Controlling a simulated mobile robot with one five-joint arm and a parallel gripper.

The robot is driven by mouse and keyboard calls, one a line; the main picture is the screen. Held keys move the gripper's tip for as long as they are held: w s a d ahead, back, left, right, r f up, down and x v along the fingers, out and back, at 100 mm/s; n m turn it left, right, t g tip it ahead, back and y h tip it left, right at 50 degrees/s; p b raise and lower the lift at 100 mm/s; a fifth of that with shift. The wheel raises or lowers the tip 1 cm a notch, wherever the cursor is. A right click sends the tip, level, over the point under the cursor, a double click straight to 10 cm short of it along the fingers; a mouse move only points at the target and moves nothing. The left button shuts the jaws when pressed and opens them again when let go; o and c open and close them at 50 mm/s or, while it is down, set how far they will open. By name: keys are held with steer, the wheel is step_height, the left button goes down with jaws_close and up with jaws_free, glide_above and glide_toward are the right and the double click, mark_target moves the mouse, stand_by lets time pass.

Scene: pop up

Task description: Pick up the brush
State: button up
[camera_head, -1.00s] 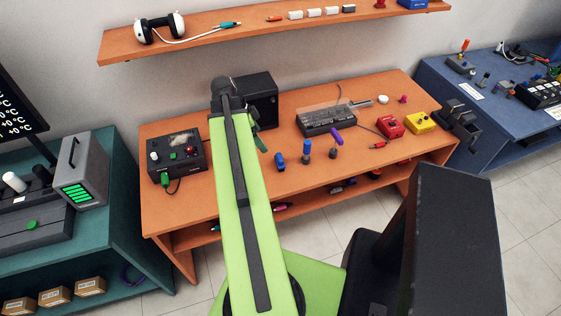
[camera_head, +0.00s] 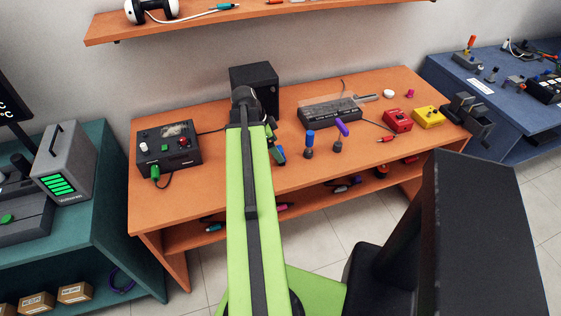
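Small handled items stand or lie on the orange workbench (camera_head: 210,188). One has a blue handle and a dark lower end (camera_head: 309,144). Another has a purple handle (camera_head: 341,128) tilted over a dark lower end. A third blue item (camera_head: 279,154) is just right of my arm and partly covered. I cannot tell which of them is the brush. My green arm reaches over the bench. My gripper (camera_head: 271,132) is mostly hidden behind the arm's end, close to the third blue item. Its fingers are not clear, and I see nothing held.
A black box (camera_head: 255,84) stands behind my arm's end. A control box with knobs (camera_head: 168,149) is at the left. A dark case (camera_head: 329,113), red box (camera_head: 397,120) and yellow box (camera_head: 428,116) are at the right. An orange shelf (camera_head: 300,12) hangs above.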

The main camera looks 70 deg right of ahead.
steer(key=b+x, duration=0.5)
steer(key=shift+w+d+f, duration=0.1)
steer(key=shift+d+f, duration=0.05)
steer(key=c, duration=1.5)
